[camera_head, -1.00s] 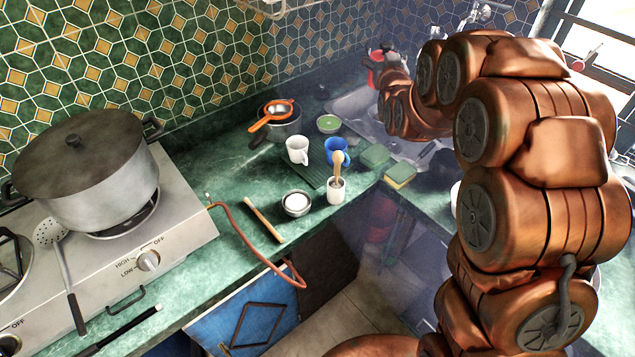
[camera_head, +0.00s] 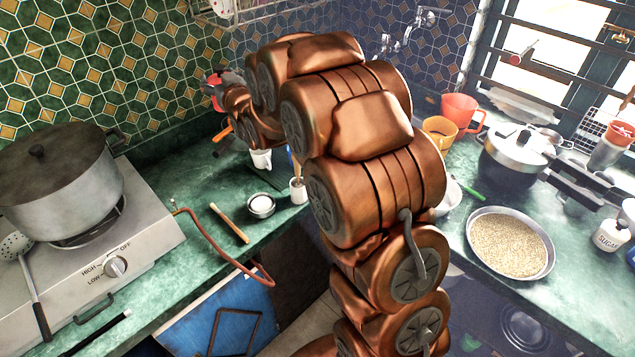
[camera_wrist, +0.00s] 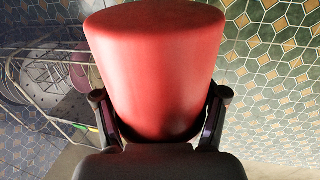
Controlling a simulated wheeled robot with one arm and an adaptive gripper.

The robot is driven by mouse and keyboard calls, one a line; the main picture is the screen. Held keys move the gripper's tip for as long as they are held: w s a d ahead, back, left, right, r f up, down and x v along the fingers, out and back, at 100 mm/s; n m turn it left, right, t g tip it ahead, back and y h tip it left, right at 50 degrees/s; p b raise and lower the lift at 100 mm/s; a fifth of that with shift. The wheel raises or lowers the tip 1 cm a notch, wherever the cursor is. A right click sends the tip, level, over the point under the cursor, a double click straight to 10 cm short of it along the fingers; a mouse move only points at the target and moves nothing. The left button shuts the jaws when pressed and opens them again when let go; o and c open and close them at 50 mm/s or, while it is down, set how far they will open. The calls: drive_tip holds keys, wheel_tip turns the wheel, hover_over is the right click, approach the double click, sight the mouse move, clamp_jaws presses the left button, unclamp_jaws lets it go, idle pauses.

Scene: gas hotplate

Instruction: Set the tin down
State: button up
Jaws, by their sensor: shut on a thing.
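The red tin (camera_wrist: 155,70) fills the middle of the wrist view, wider at the top of that picture than near my gripper. My gripper (camera_wrist: 160,135) is shut on it, with one dark finger on each side. In the head view a small part of the tin (camera_head: 211,92) shows red at the far end of my arm, near the tiled back wall and above the green counter (camera_head: 190,183). Its lower part and most of my gripper are hard to make out there. My arm hides the counter's back corner and the sink.
A large lidded pot (camera_head: 60,185) stands on the hotplate (camera_head: 130,262) at left. A white mug (camera_head: 261,160), small bowl (camera_head: 261,205) and wooden rolling pin (camera_head: 229,223) are on the counter. A grain tray (camera_head: 510,243) and pressure cooker (camera_head: 515,155) stand at right.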

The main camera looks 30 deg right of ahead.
drive_tip(key=s+d+f+y+b, duration=0.15)
drive_tip(key=d+f+b, duration=0.25)
drive_tip(key=d, duration=0.4)
drive_tip(key=s+d+f+h+b, duration=0.1)
drive_tip(key=s+d+f+b, duration=0.1)
drive_tip(key=d+f+b, duration=0.45)
drive_tip(key=shift+s+d+f+n+y+b, duration=0.55)
drive_tip(key=shift+s+d+f+b, duration=0.8)
drive_tip(key=shift+f, duration=2.1)
drive_tip(key=shift+s+d+f+n+y+b, duration=0.3)
drive_tip(key=shift+d+f+y+b, duration=0.5)
drive_tip(key=shift+d+f, duration=2)
drive_tip(key=shift+s+d+f+n+y+b, duration=0.45)
drive_tip(key=shift+s+d+f+b, duration=0.7)
drive_tip(key=shift+f, duration=3)
drive_tip(key=shift+w+a+f, duration=0.1)
drive_tip(key=shift+w+a, duration=0.1)
drive_tip(key=shift+w, duration=0.1)
drive_tip(key=o, duration=1.6)
